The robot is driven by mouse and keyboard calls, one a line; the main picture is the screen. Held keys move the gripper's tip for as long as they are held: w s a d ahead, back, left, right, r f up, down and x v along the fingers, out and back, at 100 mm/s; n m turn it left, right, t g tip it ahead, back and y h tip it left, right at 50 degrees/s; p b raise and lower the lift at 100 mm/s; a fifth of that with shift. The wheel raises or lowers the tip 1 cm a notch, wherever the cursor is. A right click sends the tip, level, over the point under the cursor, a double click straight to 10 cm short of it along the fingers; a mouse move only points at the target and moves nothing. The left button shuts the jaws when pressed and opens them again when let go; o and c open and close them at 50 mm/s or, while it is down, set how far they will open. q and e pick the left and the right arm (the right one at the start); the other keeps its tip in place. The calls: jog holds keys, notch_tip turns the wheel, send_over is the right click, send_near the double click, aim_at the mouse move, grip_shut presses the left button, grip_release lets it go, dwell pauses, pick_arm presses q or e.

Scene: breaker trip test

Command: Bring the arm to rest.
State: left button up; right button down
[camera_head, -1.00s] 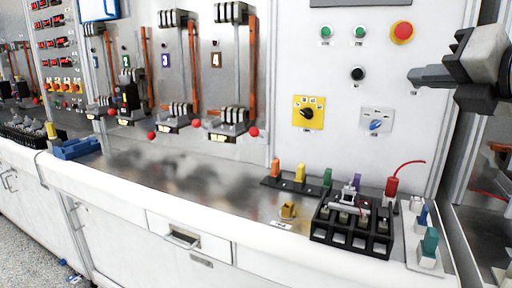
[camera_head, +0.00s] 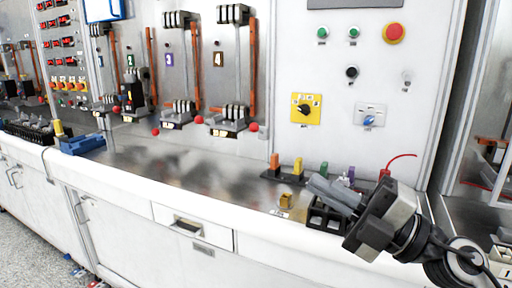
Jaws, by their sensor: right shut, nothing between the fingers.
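My right gripper (camera_head: 332,192) comes in from the lower right, with its grey fingers together and nothing between them. It is in front of the black terminal block (camera_head: 322,217) at the right of the bench and hides most of it. I cannot tell whether it touches the block. My right arm runs off at the lower right corner. The left gripper does not show.
The bench top (camera_head: 190,165) is clear in the middle. Behind stands the panel with a red button (camera_head: 394,33), a yellow selector (camera_head: 306,109) and a blue-knobbed switch (camera_head: 369,116).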

jog(key=s+d+f+m+t+h, duration=0.1)
jog(key=d+f+m+t+h, duration=0.25)
jog(key=f+m+h, duration=0.6)
jog(key=d+f+m+t+h, duration=0.3)
jog(key=f+m+t+h, duration=0.15)
jog(key=f+m, duration=0.9)
jog(key=s+a+f+m+g+h, duration=0.2)
jog(key=s+f+m+g, duration=0.2)
jog(key=s+f+g, duration=0.4)
jog(key=s+f, duration=0.5)
jog(key=f, duration=0.4)
jog(key=shift+s+f, duration=0.35)
jog(key=shift+a, duration=0.1)
